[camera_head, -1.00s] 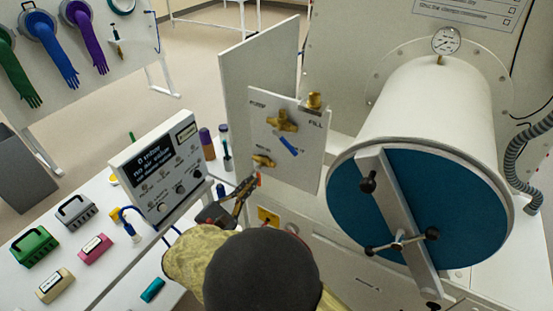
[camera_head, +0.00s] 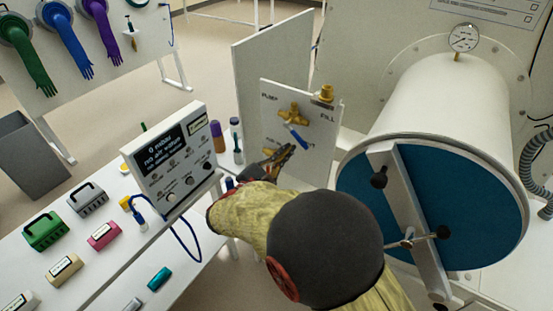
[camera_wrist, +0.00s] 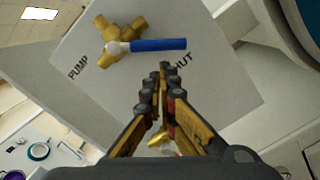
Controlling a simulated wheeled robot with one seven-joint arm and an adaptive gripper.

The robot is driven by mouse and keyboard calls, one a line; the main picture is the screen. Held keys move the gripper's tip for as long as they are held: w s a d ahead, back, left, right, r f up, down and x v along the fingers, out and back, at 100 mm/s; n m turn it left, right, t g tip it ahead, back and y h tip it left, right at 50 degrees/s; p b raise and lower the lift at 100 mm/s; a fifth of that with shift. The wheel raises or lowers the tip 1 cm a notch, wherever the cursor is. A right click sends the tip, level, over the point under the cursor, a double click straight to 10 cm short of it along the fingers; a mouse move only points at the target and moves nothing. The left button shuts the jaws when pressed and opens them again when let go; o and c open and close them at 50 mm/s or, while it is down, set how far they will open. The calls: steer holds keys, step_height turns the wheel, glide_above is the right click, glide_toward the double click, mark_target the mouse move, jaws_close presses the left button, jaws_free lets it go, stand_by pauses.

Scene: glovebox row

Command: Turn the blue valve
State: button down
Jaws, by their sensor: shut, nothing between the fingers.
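The blue valve handle (camera_head: 297,135) sits on a brass valve body (camera_head: 293,113) on a white upright panel, with "PUMP" and "FILL" labels beside it. In the wrist view the blue handle (camera_wrist: 160,44) points right from its round pivot on the brass body (camera_wrist: 118,40), toward a partly hidden label ending in "UT". My gripper (camera_head: 287,150) is just below the handle in the head view. In the wrist view my gripper (camera_wrist: 165,72) has its fingertips together and empty, near the handle's lower edge; I cannot tell whether they touch it.
A second brass fitting (camera_head: 275,151) is partly hidden behind my gripper. A large white chamber (camera_head: 425,110) with a blue door stands to the right. A control box (camera_head: 172,155) stands on the table to the left, with several small coloured items near it.

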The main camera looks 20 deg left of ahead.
mark_target(301, 142)
steer(key=shift+w+d+r, duration=0.1)
steer(key=shift+d+r, duration=0.1)
steer(key=shift+r, duration=0.05)
steer(key=shift+d+r+n+p, duration=0.25)
steer(key=shift+d+n+p, duration=0.2)
steer(key=shift+n+p, duration=0.6)
steer(key=n+p, duration=0.1)
steer(key=d+r+n+p, duration=0.1)
steer(key=n+p, duration=0.1)
steer(key=s+d+r+n+p, duration=0.1)
steer(key=n+p, duration=0.1)
steer(key=shift+d+y, duration=0.1)
steer(key=shift+y, duration=0.2)
steer(key=shift+d+r+p, duration=0.1)
steer(key=shift+r+p, duration=0.05)
steer(key=shift+p, duration=0.25)
steer(key=shift+d, duration=0.1)
stand_by(0.4)
